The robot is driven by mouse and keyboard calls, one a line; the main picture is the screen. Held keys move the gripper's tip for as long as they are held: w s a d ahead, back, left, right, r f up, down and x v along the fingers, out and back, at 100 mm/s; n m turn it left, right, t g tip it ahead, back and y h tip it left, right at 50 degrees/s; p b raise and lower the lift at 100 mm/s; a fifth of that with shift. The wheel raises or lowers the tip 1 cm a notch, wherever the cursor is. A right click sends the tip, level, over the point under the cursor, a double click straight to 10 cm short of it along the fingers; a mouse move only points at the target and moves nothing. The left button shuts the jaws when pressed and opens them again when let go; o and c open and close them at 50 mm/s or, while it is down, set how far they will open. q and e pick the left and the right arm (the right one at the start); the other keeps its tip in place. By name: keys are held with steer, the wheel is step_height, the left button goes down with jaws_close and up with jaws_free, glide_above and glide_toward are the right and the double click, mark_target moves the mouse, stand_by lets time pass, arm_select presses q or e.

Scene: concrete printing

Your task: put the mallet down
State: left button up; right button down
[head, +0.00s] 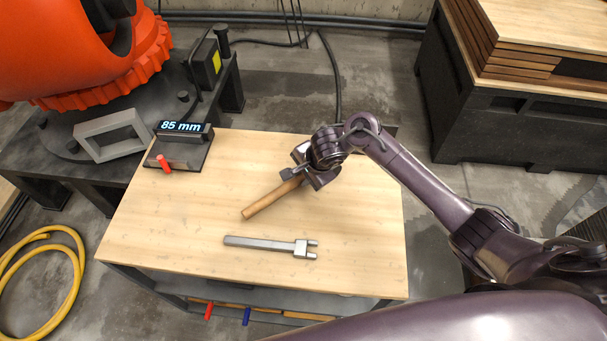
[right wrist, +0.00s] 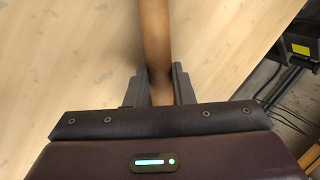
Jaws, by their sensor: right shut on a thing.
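The mallet (head: 265,203) shows its light wooden handle in the head view, slanting down to the left over the table. Its head is hidden or not distinguishable behind my right gripper (head: 300,179). My right gripper is shut on the handle. In the right wrist view, the handle (right wrist: 154,40) runs between the two dark fingers (right wrist: 158,88) and up out of the frame. The handle is on or just above the wooden table top (head: 180,215); I cannot tell whether it touches. My left gripper is not in view.
A grey metal fork-ended tool (head: 265,243) lies on the table's front half. A black device reading "85 mm" (head: 182,130) with a red part stands at the back left corner. An orange robot (head: 100,60) stands beyond. The table's left and right sides are clear.

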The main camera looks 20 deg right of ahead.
steer(key=c, duration=1.3)
jaws_free()
steer(key=shift+o, duration=0.2)
steer(key=shift+r, duration=0.3)
steer(key=p+v, duration=0.5)
steer(key=v, duration=0.6)
steer(key=shift+s+r+p, duration=0.2)
steer(key=shift+r+p, duration=0.1)
steer(key=shift+p, duration=0.05)
steer(key=shift+d+f, duration=0.1)
